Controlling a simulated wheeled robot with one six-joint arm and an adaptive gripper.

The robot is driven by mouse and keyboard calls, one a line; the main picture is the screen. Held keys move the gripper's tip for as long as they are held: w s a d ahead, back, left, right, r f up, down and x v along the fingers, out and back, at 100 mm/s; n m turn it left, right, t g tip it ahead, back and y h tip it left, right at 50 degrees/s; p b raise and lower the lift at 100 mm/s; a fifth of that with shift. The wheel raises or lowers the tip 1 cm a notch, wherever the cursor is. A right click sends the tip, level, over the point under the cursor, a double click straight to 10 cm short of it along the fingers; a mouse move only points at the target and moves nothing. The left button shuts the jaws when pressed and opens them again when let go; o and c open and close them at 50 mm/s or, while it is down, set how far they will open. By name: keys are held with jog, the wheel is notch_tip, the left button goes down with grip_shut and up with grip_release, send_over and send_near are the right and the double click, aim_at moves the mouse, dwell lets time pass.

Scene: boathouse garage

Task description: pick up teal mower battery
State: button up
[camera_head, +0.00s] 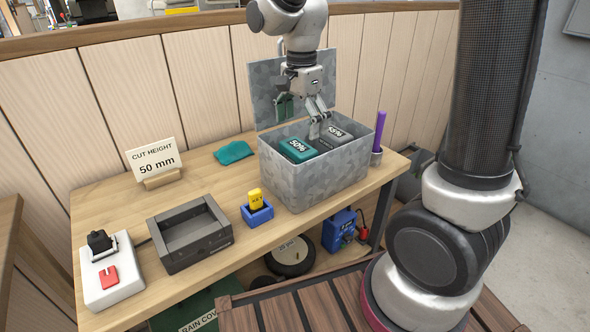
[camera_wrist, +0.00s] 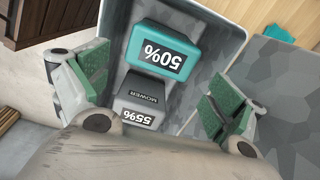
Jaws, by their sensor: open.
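The teal mower battery (camera_head: 297,149), labelled 50%, lies inside the open grey metal box (camera_head: 318,184) on the bench. It also shows in the wrist view (camera_wrist: 162,52), near the upper middle. A grey battery (camera_head: 337,135) labelled 55% sits beside it on the right, and shows below it in the wrist view (camera_wrist: 140,100). My gripper (camera_head: 305,108) is over the box. In the wrist view its green-padded fingers are spread wide, with nothing between them held. The lower parts of both batteries are hidden by the box walls.
The box lid (camera_head: 262,88) stands raised behind the box. A purple stick in a holder (camera_head: 380,135) stands to its right. Left are a yellow key tag in a blue holder (camera_head: 256,205), a dark tray (camera_head: 190,236), a white switch box (camera_head: 110,275), a sign (camera_head: 155,160) and a teal cloth (camera_head: 233,152).

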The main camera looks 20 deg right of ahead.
aim_at(298, 145)
jog(key=shift+m, duration=0.4)
jog(key=shift+f, duration=0.3)
jog(key=f, duration=0.7)
jog(key=shift+a+f, duration=0.15)
jog(key=shift+a, duration=0.2)
jog(key=c, duration=1.4)
